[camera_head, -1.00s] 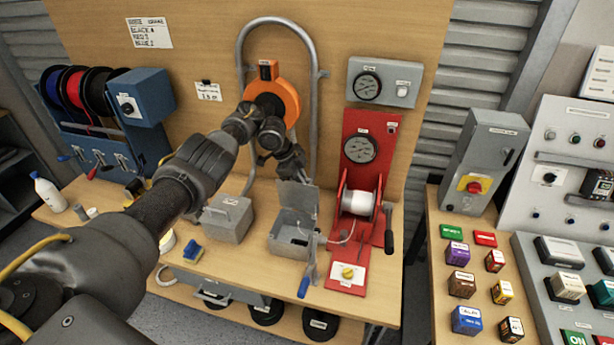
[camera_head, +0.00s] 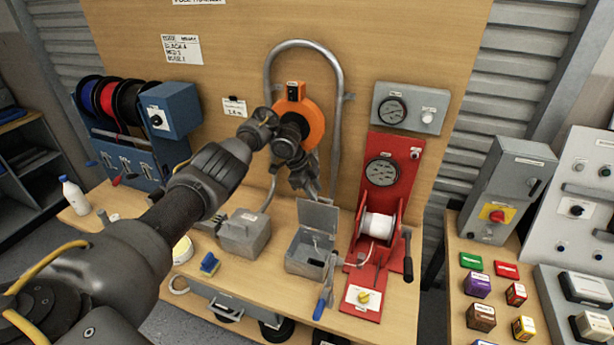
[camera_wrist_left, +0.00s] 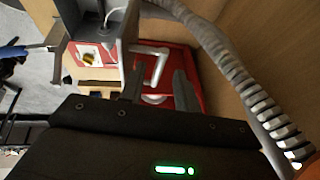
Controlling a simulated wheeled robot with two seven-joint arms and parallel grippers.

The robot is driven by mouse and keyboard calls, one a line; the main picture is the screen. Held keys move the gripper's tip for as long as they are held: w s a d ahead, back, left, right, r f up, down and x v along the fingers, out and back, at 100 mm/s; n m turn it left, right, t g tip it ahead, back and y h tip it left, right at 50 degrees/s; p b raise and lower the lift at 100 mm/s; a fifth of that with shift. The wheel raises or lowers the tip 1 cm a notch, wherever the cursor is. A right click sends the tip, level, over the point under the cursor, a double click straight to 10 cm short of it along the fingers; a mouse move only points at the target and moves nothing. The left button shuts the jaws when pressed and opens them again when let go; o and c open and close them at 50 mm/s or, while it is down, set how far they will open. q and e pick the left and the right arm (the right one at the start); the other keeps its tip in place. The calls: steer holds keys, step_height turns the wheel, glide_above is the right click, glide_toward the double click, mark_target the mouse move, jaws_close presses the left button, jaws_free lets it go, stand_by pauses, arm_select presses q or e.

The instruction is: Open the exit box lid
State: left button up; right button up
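Two grey boxes stand on the bench. The right one, which I take as the exit box (camera_head: 303,262), is beside the red winch stand, and its lid (camera_head: 318,216) stands up, open, at the back. A white line runs from inside it; the box also shows in the left wrist view (camera_wrist_left: 118,45). My left gripper (camera_head: 311,190) is just above and behind the raised lid. In the wrist view its two fingers are apart with nothing between them; contact with the lid cannot be told. My right gripper is out of view.
The other grey box (camera_head: 243,236) is closed, left of the open one. A metal conduit arch (camera_head: 338,110) and orange ring (camera_head: 314,125) are behind my left gripper. The red winch (camera_head: 383,170) is close on the right. A blue-handled tool (camera_head: 322,302) is in front.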

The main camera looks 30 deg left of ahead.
arm_select(q)
steer(key=p+v, duration=0.3)
steer(key=v, duration=0.1)
steer(key=shift+r, duration=0.4)
steer(key=shift+v, duration=0.95)
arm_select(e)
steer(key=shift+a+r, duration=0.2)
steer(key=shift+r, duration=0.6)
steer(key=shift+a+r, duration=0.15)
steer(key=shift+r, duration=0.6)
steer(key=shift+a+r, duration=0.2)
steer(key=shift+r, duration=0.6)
arm_select(q)
steer(key=shift+s+a+f, duration=0.1)
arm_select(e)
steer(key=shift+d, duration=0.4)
